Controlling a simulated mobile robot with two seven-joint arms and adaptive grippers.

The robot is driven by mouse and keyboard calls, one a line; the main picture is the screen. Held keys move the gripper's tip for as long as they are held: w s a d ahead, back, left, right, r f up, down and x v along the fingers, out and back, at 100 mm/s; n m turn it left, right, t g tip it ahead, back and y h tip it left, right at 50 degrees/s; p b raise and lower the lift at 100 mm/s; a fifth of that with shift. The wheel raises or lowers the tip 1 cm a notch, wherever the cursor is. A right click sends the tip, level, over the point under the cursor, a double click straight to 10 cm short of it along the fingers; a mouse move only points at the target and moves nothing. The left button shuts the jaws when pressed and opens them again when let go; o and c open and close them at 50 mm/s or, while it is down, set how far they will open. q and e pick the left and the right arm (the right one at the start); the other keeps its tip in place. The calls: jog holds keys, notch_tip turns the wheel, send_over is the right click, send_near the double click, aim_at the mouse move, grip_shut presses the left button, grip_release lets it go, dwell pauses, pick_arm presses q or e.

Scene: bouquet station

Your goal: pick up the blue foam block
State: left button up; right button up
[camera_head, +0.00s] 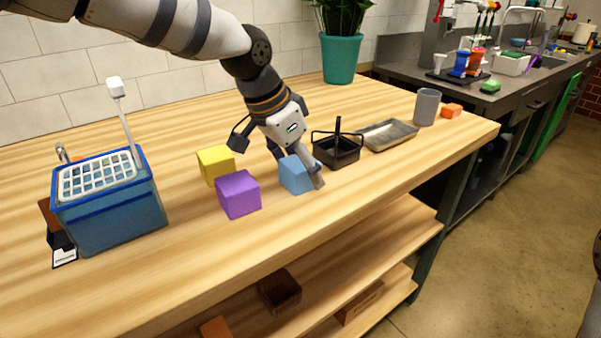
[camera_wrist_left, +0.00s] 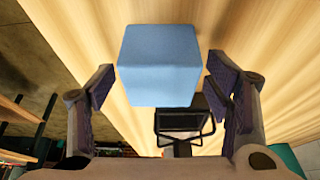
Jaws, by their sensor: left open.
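The blue foam block (camera_head: 293,177) sits on the wooden table near its front edge, partly covered by my left gripper in the head view. My left gripper (camera_head: 297,168) is open, its fingers reaching down around the block's sides. In the left wrist view the blue foam block (camera_wrist_left: 159,65) shows between the two fingertips of my left gripper (camera_wrist_left: 159,85), with a gap on both sides. It fills the upper middle of that view. My right gripper is in neither view.
A purple block (camera_head: 238,194) and a yellow block (camera_head: 216,165) stand to the left. A black caddy with a handle (camera_head: 337,152) and a metal tray (camera_head: 388,135) stand to the right. A blue basket (camera_head: 110,212) is at the far left; a grey cup (camera_head: 427,107) is farther right.

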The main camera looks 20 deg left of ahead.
pick_arm(q)
jog(key=shift+r, duration=0.15)
jog(key=c, duration=0.8)
jog(key=shift+c, duration=0.2)
